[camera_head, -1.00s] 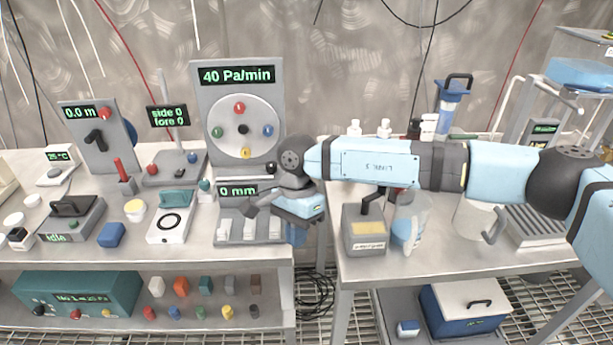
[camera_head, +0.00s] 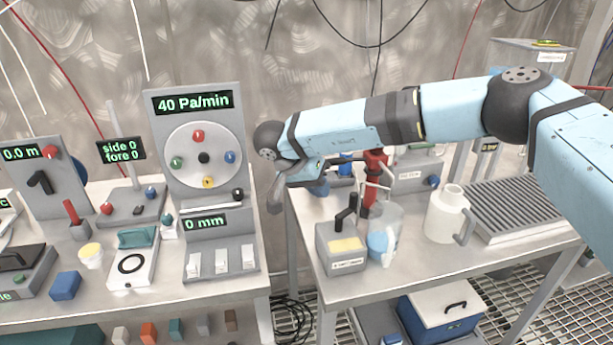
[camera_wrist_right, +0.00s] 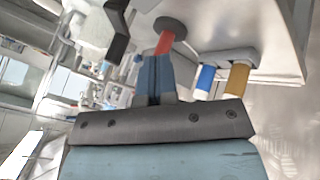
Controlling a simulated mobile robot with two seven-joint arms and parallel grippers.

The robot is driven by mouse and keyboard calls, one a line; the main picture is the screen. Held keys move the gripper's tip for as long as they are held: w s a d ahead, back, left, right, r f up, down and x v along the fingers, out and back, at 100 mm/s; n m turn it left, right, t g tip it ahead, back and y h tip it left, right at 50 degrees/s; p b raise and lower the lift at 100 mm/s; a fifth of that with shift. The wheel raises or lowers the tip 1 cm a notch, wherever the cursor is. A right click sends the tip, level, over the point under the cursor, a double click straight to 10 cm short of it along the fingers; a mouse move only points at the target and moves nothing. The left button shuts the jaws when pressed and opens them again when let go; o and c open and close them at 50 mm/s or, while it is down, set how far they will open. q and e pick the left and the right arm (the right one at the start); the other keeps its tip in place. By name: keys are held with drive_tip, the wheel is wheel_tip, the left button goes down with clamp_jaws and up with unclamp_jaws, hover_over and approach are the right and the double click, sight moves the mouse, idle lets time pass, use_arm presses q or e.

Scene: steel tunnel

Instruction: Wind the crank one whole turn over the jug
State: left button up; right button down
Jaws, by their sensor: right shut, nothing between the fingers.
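A grey box (camera_head: 342,262) with a yellow panel and a black crank (camera_head: 347,212) on top stands at the front left of the right table. A clear jug (camera_head: 388,222) with something blue low in it stands just right of it. A white jug (camera_head: 446,218) with a handle stands further right. I cannot tell which jug the task names. My right gripper (camera_head: 274,198) is shut and empty, left of the crank and apart from it, near the gap between tables. Its fingers also show in the right wrist view (camera_wrist_right: 156,68). My left gripper is not in view.
A red device (camera_head: 374,180) with metal arms stands behind the clear jug, partly behind my arm. A ribbed tray (camera_head: 525,208) lies at right. The left table carries a dial panel (camera_head: 236,115) and a switch panel (camera_head: 222,263). My right arm spans above the right table.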

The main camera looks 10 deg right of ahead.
sight(346, 212)
drive_tip(key=shift+s+d+f, duration=0.1)
drive_tip(key=shift+s+d, duration=0.25)
drive_tip(key=shift+d, duration=0.25)
drive_tip(key=shift+s+d+f, duration=0.1)
drive_tip(key=shift+s+d, duration=0.25)
drive_tip(key=shift+d, duration=0.3)
drive_tip(key=shift+s+d+f, duration=0.1)
drive_tip(key=shift+s+d, duration=0.25)
drive_tip(key=shift+d, duration=0.25)
